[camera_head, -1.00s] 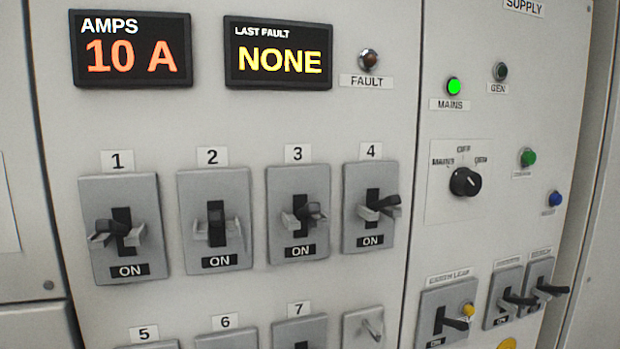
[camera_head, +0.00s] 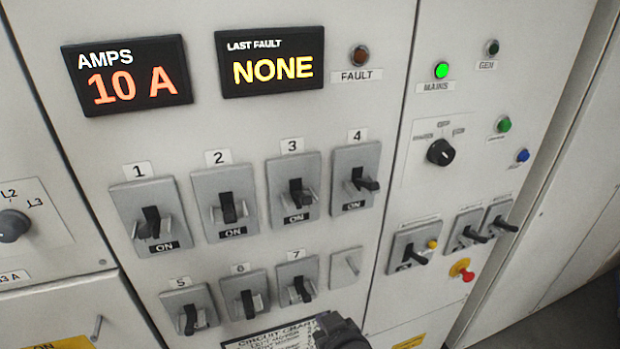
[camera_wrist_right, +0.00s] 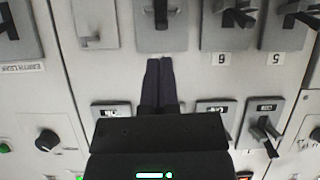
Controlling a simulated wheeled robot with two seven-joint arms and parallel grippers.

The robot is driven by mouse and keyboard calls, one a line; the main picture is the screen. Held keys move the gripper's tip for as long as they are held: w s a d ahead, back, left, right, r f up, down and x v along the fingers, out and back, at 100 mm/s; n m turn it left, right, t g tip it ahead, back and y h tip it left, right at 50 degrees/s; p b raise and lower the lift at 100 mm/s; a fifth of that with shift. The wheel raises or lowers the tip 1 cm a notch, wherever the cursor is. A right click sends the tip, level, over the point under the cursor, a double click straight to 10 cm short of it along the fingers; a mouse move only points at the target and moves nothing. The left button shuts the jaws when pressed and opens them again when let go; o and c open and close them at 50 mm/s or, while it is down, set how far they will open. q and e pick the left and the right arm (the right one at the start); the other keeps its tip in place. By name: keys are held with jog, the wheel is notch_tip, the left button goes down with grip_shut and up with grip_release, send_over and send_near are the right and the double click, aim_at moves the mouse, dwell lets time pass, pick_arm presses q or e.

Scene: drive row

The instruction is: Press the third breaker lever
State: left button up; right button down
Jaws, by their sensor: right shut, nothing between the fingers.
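The third breaker (camera_head: 294,212) is a grey plate under the label 3, in the upper row in the head view. Its dark lever (camera_head: 301,195) sticks out above an ON label. A dark part of my right arm (camera_head: 338,333) shows at the bottom edge of the head view, below the lower row and apart from the third breaker. In the right wrist view, which sees the panel upside down, my right gripper (camera_wrist_right: 161,65) is shut and empty, in front of bare panel by the breaker 7 (camera_wrist_right: 160,36). My gripper's body hides the third breaker there. My left gripper is out of view.
Breaker 2 (camera_head: 225,204) and breaker 4 (camera_head: 354,182) flank the third one closely. Breaker 7 (camera_head: 296,285) sits below it, beside a blank plate (camera_head: 345,268). Displays (camera_head: 270,62) read 10 A and NONE. A red knob (camera_head: 462,270) is at the right.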

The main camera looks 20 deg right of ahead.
pick_arm(q)
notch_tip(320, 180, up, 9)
jog(key=p, duration=0.6)
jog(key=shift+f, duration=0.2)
pick_arm(e)
notch_tip(320, 180, up, 28)
jog(key=m+t, duration=0.1)
jog(key=t, duration=0.3)
jog(key=shift+t, duration=0.4)
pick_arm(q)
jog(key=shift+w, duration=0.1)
pick_arm(e)
jog(key=shift+a+f, duration=0.1)
jog(key=p, duration=0.2)
send_over(309, 203)
jog(key=w, duration=0.2)
jog(key=shift+s+f, duration=0.15)
jog(key=shift+f, duration=0.25)
jog(key=f, duration=0.1)
jog(key=s+f, duration=0.1)
jog(key=f, duration=0.1)
jog(key=shift+s+f, duration=0.2)
jog(key=shift+s, duration=0.15)
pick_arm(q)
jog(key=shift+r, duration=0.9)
pick_arm(e)
jog(key=shift+s+f, duration=0.1)
jog(key=shift+f, duration=0.15)
